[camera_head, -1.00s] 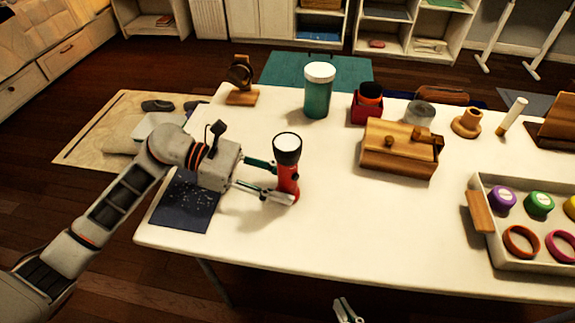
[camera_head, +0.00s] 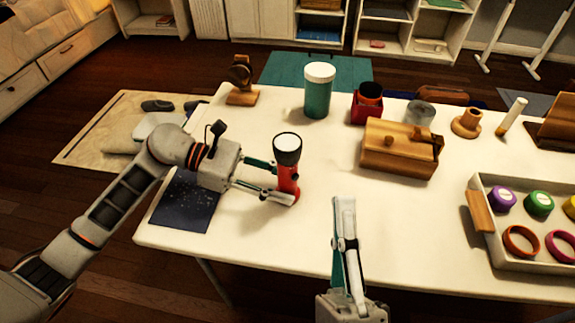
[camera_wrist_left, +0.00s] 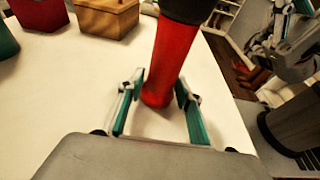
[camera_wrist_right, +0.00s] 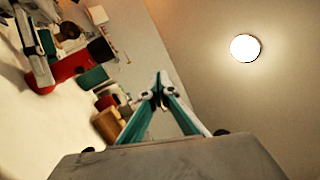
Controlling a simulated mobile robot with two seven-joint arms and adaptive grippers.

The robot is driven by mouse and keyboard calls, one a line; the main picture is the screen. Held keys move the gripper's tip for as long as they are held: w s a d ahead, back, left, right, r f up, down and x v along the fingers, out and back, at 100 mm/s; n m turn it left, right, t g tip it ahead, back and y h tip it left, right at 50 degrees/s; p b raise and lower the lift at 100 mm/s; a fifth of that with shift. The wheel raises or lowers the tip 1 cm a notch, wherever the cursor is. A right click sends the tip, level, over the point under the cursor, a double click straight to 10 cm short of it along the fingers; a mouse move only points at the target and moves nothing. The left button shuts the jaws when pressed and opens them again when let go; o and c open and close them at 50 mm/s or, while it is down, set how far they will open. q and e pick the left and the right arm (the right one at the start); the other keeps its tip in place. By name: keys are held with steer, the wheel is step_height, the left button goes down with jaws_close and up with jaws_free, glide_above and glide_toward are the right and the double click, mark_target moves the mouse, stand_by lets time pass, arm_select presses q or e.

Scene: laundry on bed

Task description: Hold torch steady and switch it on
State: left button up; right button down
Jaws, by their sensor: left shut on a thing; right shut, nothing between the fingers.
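The torch (camera_head: 288,172) has a red body and a black head with a white lens facing up. It stands upright on the white table. My left gripper (camera_head: 282,182) is shut around its body from the left. In the left wrist view the red torch body (camera_wrist_left: 170,60) rises between the two fingers. My right gripper (camera_head: 344,205) is shut and empty, over the front of the table, to the right of the torch and apart from it. In the right wrist view its fingertips (camera_wrist_right: 158,88) meet, and the torch (camera_wrist_right: 66,68) shows at the left. I cannot make out the switch.
A teal jar (camera_head: 318,92) with a white lid stands behind the torch. A wooden box (camera_head: 398,155) lies to the right. A tray (camera_head: 480,245) with coloured lids and rings sits at the right edge.

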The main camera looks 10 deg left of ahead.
mark_target(296, 177)
arm_select(q)
steer(key=shift+s+f, duration=0.1)
steer(key=shift+f, duration=0.2)
arm_select(e)
steer(key=w+f+m+g+h, duration=0.1)
steer(key=f+m, duration=0.1)
steer(key=f, duration=0.1)
steer(key=w+d+f+m+g, duration=0.1)
steer(key=w+f+m+g, duration=0.1)
steer(key=f+m, duration=0.1)
steer(key=w+f+m+g+h, duration=0.1)
steer(key=f+m, duration=0.1)
steer(key=f, duration=0.2)
steer(key=shift+w+d+m+g+h, duration=0.15)
steer(key=shift+d+m+g+h, duration=0.15)
steer(key=shift+g, duration=0.1)
steer(key=shift+w+a, duration=0.9)
steer(key=shift+a, duration=0.25)
steer(key=shift+w+a, duration=0.95)
steer(key=shift+a, duration=0.15)
steer(key=shift+w+a, duration=0.9)
steer(key=shift+a, duration=0.25)
steer(key=shift+a, duration=0.1)
steer(key=shift+w+a+f, duration=0.1)
steer(key=shift+w+a, duration=0.15)
steer(key=shift+w, duration=0.05)
steer(key=shift+w+a, duration=0.15)
steer(key=shift+a, duration=0.05)
steer(key=shift+d, duration=0.1)
steer(key=shift+s+d, duration=0.45)
